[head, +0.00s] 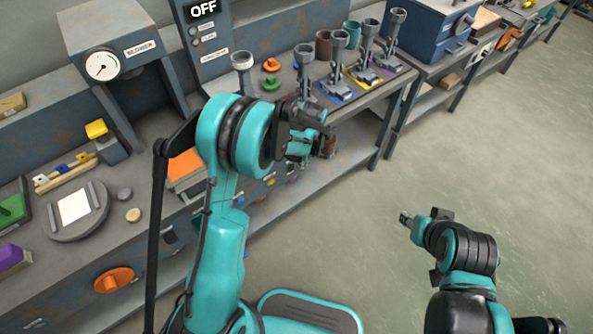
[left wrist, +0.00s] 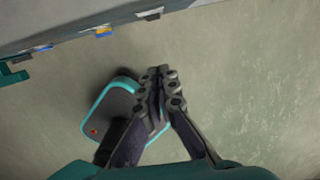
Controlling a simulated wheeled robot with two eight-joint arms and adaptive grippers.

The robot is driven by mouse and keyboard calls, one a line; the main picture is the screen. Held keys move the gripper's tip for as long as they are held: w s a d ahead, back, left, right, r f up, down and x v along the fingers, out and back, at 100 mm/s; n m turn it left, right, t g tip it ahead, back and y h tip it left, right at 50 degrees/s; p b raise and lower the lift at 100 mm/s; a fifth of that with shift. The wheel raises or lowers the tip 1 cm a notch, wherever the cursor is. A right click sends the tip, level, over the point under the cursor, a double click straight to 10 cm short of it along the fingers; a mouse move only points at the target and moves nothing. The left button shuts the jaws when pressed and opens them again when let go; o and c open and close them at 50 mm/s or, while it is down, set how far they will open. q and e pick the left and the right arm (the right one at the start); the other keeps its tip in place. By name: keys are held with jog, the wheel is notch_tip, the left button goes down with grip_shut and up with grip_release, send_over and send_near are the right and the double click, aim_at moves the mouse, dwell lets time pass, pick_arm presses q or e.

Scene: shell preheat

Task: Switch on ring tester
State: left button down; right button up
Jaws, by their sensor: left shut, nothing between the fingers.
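A tall grey panel (head: 207,65) at the back of the bench has a display (head: 203,9) reading OFF, with small round buttons and labels too small to read; I cannot tell for sure that it is the ring tester. A grey machine with a round gauge (head: 102,65) stands left of it. My left gripper (left wrist: 160,80) is shut and empty in the left wrist view, above the floor and in front of the bench. In the head view its arm partly hides it. My right gripper (head: 405,217) is over the floor at right, too small to read.
The bench holds an orange knob (head: 271,65), a green knob (head: 270,83) and several upright grey holders on coloured mats. A round plate (head: 75,228) and a yellow block (head: 97,129) are at left. An orange handle (head: 114,280) is on the bench front. Floor at right is clear.

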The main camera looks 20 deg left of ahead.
aim_at(294, 168)
pick_arm(q)
jog(key=shift+f, duration=0.1)
jog(key=shift+w+a+f+b, duration=0.65)
jog(key=shift+f+b, duration=0.3)
jog(key=shift+f, duration=0.75)
jog(key=shift+w+a+f+b, duration=0.4)
jog(key=shift+a+f+b, duration=0.5)
jog(key=shift+f, duration=0.8)
jog(key=shift+w+a+f+b, duration=0.55)
jog(key=shift+f+b, duration=0.5)
jog(key=shift+f, duration=0.65)
jog(key=shift+w+a+f, duration=0.15)
jog(key=shift+a, duration=0.05)
jog(key=shift+r, duration=0.2)
